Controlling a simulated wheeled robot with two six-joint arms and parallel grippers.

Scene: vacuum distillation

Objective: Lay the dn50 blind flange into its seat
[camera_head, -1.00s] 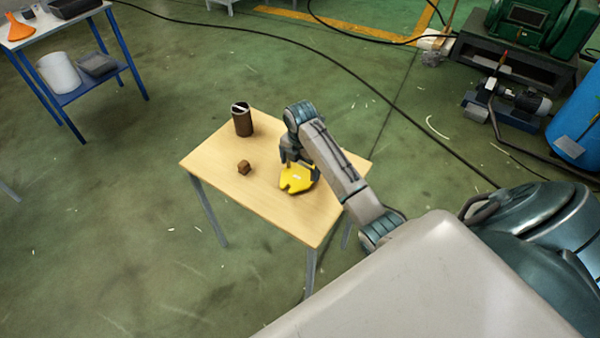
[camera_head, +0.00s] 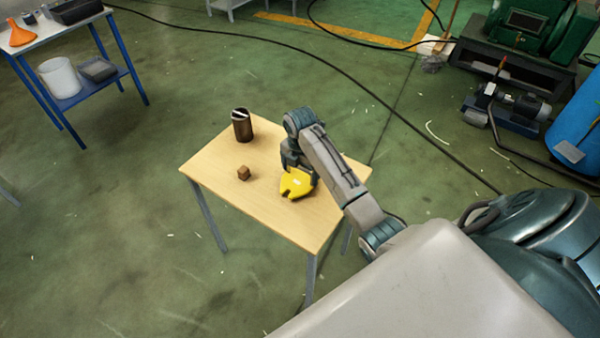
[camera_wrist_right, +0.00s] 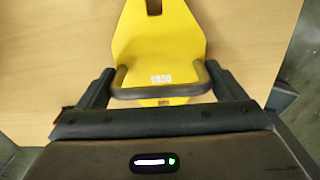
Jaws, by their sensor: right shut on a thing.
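A yellow notched plate (camera_head: 297,184) with a small white label is at the table's right part. I take it for the dn50 blind flange; the label is too blurred to read surely. It also shows in the right wrist view (camera_wrist_right: 158,45), with a slot at its far end and a dark bar handle (camera_wrist_right: 160,92) across its near end. My right gripper (camera_head: 296,166) is shut on this handle, one finger at each side. Whether the plate touches the table or hangs just above it, I cannot tell. I cannot make out a seat. My left gripper is out of view.
The wooden table (camera_head: 215,178) also bears a dark brown cylinder (camera_head: 242,127) at its back and a small brown block (camera_head: 243,173) left of the plate. A blue-framed shelf table (camera_head: 115,75) stands back left; machinery (camera_head: 510,70) stands back right.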

